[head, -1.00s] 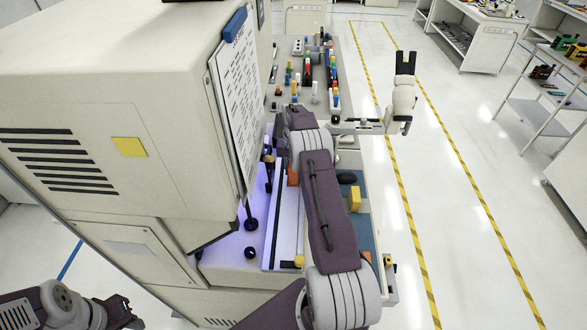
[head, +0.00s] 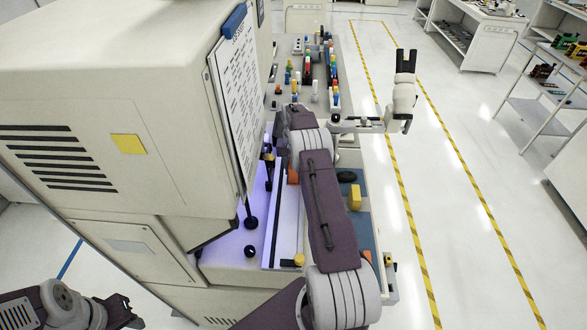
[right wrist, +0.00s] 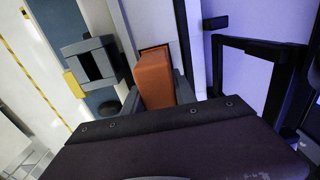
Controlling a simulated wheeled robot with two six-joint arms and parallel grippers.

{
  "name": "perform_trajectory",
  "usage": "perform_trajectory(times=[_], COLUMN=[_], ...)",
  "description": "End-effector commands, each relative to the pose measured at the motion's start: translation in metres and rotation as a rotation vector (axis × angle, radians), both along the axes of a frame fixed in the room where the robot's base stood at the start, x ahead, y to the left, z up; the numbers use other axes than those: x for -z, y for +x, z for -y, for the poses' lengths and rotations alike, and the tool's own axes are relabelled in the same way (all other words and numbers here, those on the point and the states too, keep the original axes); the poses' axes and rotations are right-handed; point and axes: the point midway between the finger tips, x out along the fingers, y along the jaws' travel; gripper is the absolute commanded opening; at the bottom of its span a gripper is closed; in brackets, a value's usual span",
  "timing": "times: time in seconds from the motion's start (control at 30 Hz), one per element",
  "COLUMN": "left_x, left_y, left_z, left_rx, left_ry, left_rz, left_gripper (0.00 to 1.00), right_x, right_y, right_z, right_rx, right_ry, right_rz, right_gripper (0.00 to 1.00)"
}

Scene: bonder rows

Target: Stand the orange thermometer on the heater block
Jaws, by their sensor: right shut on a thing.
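The orange thermometer (right wrist: 154,80) shows in the right wrist view as an upright-looking orange block between the fingers of my right gripper (right wrist: 156,92), which is shut on it. In the head view a small orange patch of it (head: 292,176) shows beside my purple right arm, which hides most of the right gripper. Its lower end and what lies under it are hard to see. I cannot pick out the heater block with certainty. My left gripper (head: 128,313) is at the lower left of the head view, low beside the machine, and its jaws are too dark to read.
The big beige machine (head: 110,90) stands close on the left, with a hanging printed sheet (head: 236,105). A yellow block (head: 354,197) and a dark oval piece (head: 346,177) lie right of my arm. Several coloured parts stand farther back.

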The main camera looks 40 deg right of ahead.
Motion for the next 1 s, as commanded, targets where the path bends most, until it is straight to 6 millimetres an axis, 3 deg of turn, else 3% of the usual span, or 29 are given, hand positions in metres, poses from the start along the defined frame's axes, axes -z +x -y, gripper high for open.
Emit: perform_trajectory(times=[0.3,0.33,0.4,0.43,1.0], left_x=[0.0030,0.0030,0.0030,0.0030,0.0031], left_y=[0.0000,0.0000,0.0000,0.0000,0.0000], left_z=[0.0000,0.0000,0.0001,0.0001,0.0001], left_rx=[0.000,0.000,0.000,0.000,0.000], left_ry=[0.000,0.000,0.000,0.000,0.000], left_rz=[0.000,0.000,0.000,0.000,0.000], left_gripper=[0.36,0.36,0.36,0.36,0.36], right_x=[0.0035,0.0035,0.0035,0.0035,0.0037], right_y=[0.0001,0.0001,0.0001,0.0001,-0.0001], right_z=[0.0001,0.0001,0.0001,0.0001,-0.0001], right_rx=[0.000,0.000,0.000,0.000,0.000], right_ry=[0.000,0.000,0.000,0.000,0.000], right_rz=[0.000,0.000,0.000,0.000,0.000], right_gripper=[0.00,0.35,0.55,0.58,0.58])
